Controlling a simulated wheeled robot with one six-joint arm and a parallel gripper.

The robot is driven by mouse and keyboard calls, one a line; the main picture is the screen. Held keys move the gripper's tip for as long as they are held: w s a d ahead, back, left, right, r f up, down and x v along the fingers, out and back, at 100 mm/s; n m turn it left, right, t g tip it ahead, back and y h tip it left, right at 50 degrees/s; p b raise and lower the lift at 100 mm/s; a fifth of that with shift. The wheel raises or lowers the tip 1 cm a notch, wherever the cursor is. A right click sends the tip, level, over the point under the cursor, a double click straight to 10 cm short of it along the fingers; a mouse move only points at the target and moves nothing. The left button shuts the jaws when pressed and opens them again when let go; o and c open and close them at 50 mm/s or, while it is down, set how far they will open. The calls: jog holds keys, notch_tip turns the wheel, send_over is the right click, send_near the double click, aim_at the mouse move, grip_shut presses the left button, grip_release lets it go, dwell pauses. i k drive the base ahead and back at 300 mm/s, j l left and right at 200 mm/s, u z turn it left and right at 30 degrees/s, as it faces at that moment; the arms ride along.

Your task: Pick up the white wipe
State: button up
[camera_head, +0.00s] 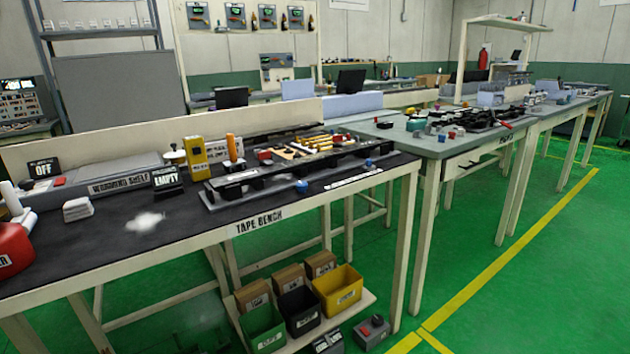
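A small crumpled white thing, which looks like the white wipe (145,221), lies on the black top of the tape bench (110,250), near the bench's front edge at left. It is slightly blurred, so its exact shape is hard to tell. A small stack of white folded pieces (77,209) sits to its left, apart from it. No part of my gripper shows in this view.
A red container (15,250) stands at the bench's left end. Behind the wipe are the warming shelf (105,177), an EMPTY sign (167,180) and a yellow box (195,158). A long fixture (310,165) lies to the right. Green floor (520,280) is clear at right.

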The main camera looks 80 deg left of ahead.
aim_at(80, 209)
jog(key=u, duration=3.5)
